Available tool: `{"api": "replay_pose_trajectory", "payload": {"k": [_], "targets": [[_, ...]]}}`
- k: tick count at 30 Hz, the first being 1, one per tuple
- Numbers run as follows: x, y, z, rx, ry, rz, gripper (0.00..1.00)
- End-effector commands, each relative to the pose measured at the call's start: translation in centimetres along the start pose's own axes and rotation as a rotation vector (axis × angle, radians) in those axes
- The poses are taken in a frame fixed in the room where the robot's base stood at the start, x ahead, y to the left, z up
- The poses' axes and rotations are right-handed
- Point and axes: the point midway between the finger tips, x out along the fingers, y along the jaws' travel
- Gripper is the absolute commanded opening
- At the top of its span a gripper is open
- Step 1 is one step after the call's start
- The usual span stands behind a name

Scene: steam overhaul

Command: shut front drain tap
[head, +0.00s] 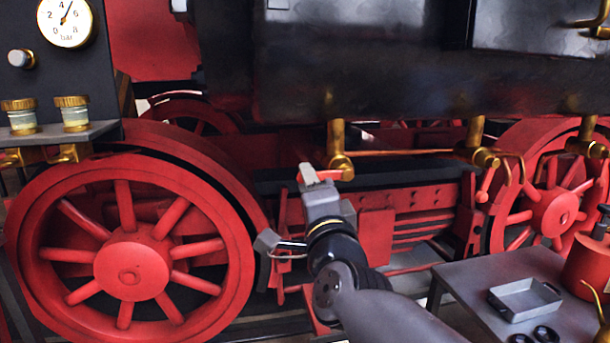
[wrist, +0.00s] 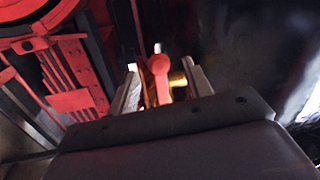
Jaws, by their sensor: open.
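A brass drain tap (head: 340,158) hangs on a vertical brass pipe under the dark boiler side, the leftmost of the taps in the head view. I cannot tell from the pictures whether it is the front one. My gripper (head: 319,177) is at this tap, just in front and to its left. In the wrist view, the open fingers of my gripper (wrist: 160,68) stand either side of a red lever (wrist: 159,77) with a rounded end. Brass of the tap (wrist: 178,79) shows just right of the lever. Whether a finger touches the lever is unclear.
More brass taps (head: 480,156) (head: 588,146) hang to the right; the middle one has a red lever (head: 486,184) angled downward. Large red wheels (head: 132,265) (head: 552,212) flank the arm. A grey table (head: 470,288) with a metal tray (head: 525,300) stands at lower right.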

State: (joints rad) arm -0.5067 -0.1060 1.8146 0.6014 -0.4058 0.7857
Motion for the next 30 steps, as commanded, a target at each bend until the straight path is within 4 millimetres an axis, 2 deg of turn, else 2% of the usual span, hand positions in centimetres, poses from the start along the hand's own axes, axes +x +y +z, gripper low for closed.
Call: {"api": "replay_pose_trajectory", "payload": {"k": [1,6,12,24,30], "targets": [[-0.9,-0.2,0.0,0.001,-0.001,-0.002,0.48],[-3.1,-0.2,0.0,0.001,-0.001,-0.001,0.48],[-4.3,0.0,0.0,0.000,0.000,-0.001,0.48],[-4.3,0.0,0.0,0.000,0.001,0.000,0.48],[-2.6,0.2,0.0,-0.001,0.001,0.002,0.48]]}}
